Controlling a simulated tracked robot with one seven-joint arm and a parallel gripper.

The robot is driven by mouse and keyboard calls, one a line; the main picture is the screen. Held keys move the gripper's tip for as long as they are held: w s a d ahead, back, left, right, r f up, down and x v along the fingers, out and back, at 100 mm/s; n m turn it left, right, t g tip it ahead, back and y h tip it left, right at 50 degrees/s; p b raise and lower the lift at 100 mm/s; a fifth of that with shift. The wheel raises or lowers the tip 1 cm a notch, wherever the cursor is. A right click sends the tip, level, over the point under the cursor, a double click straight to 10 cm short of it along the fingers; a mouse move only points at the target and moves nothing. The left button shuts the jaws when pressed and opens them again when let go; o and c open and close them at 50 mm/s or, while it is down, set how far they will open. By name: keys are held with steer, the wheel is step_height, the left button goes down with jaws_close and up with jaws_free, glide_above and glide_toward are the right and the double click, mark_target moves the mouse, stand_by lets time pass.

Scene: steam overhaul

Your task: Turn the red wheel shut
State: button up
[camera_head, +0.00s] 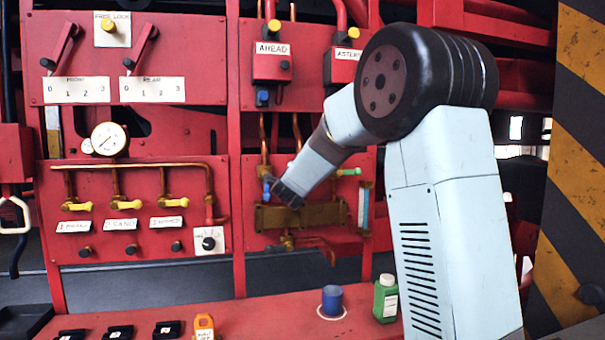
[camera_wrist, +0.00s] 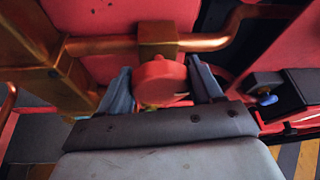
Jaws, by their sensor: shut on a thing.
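The red wheel (camera_wrist: 162,84) shows in the wrist view as a round red knob in front of a brass block (camera_wrist: 158,38) on a copper pipe. My gripper (camera_wrist: 160,88) has one grey-blue finger on each side of it and is shut on the wheel. Small gaps seem to show beside the fingers, and their exact contact is hard to see. In the head view my gripper (camera_head: 285,195) reaches left and down to the brass fittings (camera_head: 325,214) on the lower right red panel. There the wheel is hidden behind the gripper.
A blue handle (camera_head: 267,186) is close left of my gripper, and a green handle (camera_head: 349,172) and sight glass (camera_head: 364,208) are to the right. Pipes with yellow-handled valves (camera_head: 123,204) fill the left panel. Below, the red bench holds a blue cylinder (camera_head: 332,300) and a green bottle (camera_head: 386,298).

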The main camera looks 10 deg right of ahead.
steer(key=shift+d+f+m+g, duration=0.1)
steer(key=shift+f+m+g, duration=0.2)
steer(key=shift+m, duration=0.3)
steer(key=o, duration=1)
steer(key=shift+r, duration=0.1)
steer(key=shift+r, duration=0.1)
steer(key=shift+s, duration=0.15)
steer(key=v, duration=1.3)
steer(key=shift+s, duration=0.2)
